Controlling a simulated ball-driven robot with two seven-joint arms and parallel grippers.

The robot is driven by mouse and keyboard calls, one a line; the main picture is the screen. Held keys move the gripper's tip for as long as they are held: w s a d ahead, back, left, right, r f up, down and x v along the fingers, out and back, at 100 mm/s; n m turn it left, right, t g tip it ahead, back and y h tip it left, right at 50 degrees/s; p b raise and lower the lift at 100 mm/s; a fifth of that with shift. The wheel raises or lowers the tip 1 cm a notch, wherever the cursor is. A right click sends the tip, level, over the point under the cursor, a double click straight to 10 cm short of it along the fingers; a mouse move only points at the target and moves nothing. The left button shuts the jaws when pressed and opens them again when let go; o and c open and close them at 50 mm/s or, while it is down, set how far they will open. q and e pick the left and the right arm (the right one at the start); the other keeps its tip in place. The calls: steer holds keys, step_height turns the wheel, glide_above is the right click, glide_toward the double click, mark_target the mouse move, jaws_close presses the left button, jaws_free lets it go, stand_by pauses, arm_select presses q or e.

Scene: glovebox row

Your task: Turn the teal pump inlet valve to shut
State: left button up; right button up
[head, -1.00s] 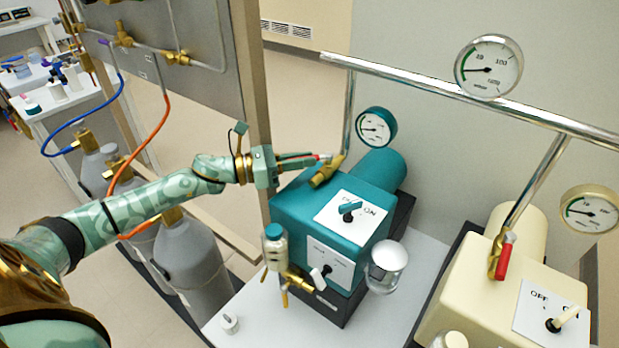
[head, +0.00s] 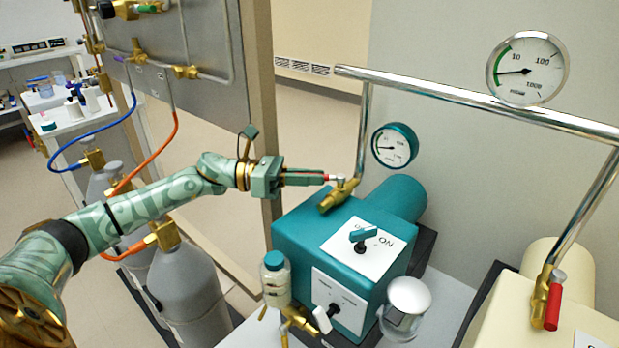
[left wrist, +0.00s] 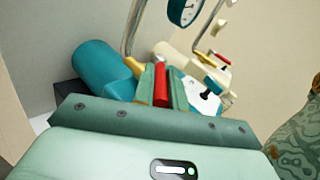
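The teal pump (head: 330,235) stands on the bench with a brass inlet valve (head: 338,196) at the foot of its chrome pipe. My left gripper (head: 322,179) reaches in from the left at that valve. Only a small red bit of the valve's handle shows beyond the fingertips in the head view. In the left wrist view the red handle (left wrist: 161,84) lies lengthwise between my two fingers, which sit close against both its sides. In the head view the handle points left, across the upright pipe. My right gripper is not in view.
A cream pump (head: 580,325) with a similar red-handled valve (head: 553,306) stands at the right. A chrome manifold pipe (head: 450,97) with a gauge (head: 527,68) runs above. A glass jar (head: 405,308) and a teal-capped bottle (head: 275,280) stand by the teal pump. Grey cylinders (head: 185,290) stand left.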

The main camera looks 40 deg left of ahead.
arm_select(q)
steer(key=o, duration=0.4)
